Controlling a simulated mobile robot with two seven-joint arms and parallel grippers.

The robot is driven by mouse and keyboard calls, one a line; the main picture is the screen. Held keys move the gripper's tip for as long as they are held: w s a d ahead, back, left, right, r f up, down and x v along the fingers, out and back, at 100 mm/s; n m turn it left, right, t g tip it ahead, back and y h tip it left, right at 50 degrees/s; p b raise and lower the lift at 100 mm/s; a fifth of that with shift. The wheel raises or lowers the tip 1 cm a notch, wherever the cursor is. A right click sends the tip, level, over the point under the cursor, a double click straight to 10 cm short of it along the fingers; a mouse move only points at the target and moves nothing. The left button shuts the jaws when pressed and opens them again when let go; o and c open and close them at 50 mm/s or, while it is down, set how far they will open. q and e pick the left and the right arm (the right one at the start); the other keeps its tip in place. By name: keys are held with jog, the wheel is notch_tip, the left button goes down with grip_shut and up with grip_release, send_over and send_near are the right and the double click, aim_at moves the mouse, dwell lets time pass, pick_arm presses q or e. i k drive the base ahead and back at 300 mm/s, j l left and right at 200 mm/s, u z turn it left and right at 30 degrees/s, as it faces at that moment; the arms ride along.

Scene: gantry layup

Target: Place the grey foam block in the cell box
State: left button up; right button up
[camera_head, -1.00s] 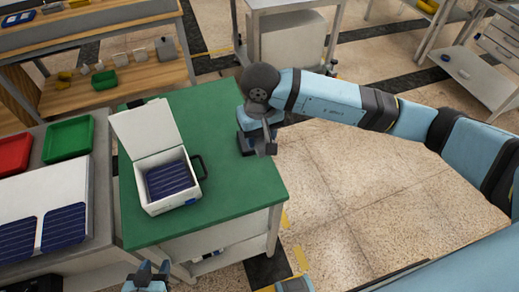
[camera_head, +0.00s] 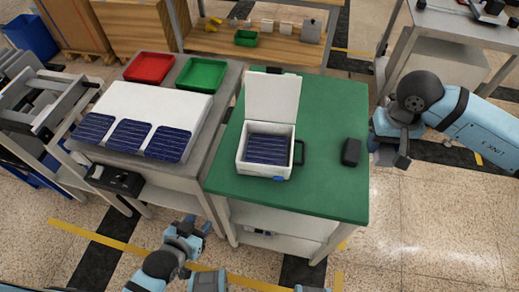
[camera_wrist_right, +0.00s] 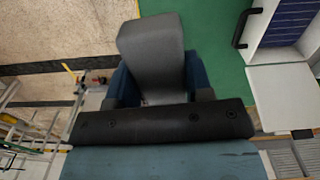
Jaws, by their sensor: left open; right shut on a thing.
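The white cell box (camera_head: 242,165) stands on the green table (camera_head: 325,195) with its lid (camera_head: 272,103) up and open. A dark blue solar cell (camera_head: 268,148) lies inside, and a black handle is on the box's right side. The grey foam block (camera_head: 351,152) shows over the table's right edge. My right gripper (camera_head: 374,150) is shut on it from the right; the block (camera_wrist_right: 155,55) also sits between the fingers in the right wrist view. I cannot tell whether the block touches the table. My left gripper (camera_head: 190,238) is open and empty, low in front of the tables.
Left of the green table, a grey bench holds a white board (camera_head: 150,103) with several solar cells, a red tray (camera_head: 149,67) and a green tray (camera_head: 202,73). The green surface between box and block is clear. The raised lid stands at the box's far side.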

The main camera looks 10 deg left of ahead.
aim_at(267, 151)
jog(key=l+u, duration=0.2)
jog(key=u, duration=1.1)
jog(key=l, duration=0.45)
jog(key=u, duration=0.05)
